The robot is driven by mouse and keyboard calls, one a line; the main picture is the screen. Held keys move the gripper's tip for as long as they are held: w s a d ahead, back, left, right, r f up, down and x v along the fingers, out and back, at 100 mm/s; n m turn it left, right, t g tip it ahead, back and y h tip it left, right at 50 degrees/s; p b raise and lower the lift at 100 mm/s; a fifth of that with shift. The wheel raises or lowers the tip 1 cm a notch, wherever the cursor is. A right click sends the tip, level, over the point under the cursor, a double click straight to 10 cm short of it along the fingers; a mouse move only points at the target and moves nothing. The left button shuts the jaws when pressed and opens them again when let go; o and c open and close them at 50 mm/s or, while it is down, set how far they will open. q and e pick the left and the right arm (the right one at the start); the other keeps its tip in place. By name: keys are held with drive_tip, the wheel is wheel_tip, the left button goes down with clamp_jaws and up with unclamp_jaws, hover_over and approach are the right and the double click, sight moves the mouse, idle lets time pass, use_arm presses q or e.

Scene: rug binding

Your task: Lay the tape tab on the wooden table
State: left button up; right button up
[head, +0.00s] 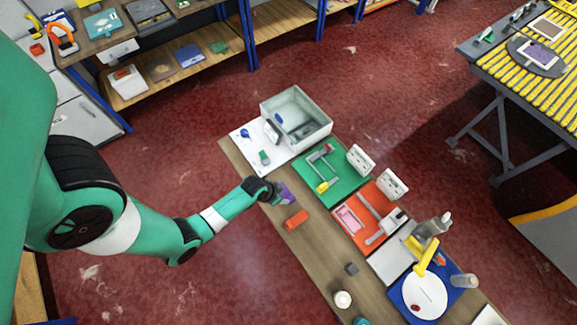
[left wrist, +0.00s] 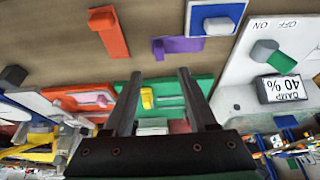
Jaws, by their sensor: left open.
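My left gripper (head: 272,191) is over the left edge of the wooden table (head: 322,256). In the left wrist view its two fingers (left wrist: 160,74) are apart with nothing between them. I cannot tell which piece is the tape tab. My right gripper is out of view.
A white board (head: 248,150) with a grey bin (head: 297,117) is at the table's far end. A green tray (head: 335,190), an orange tray (head: 352,238) and a blue base with a white disc (head: 424,294) line the right side.

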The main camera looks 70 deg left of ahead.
use_arm(q)
drive_tip(key=b, duration=0.4)
hover_over(290, 198)
drive_tip(key=s, duration=0.2)
drive_tip(key=f, duration=0.5)
drive_tip(key=shift+s+d, duration=0.1)
drive_tip(key=shift+d, duration=0.25)
drive_tip(key=shift+r, duration=0.1)
drive_tip(key=b+x, duration=0.4)
drive_tip(key=shift+f, duration=0.4)
drive_tip(key=shift+w+f, duration=0.25)
drive_tip(key=shift+r, duration=0.15)
clamp_jaws()
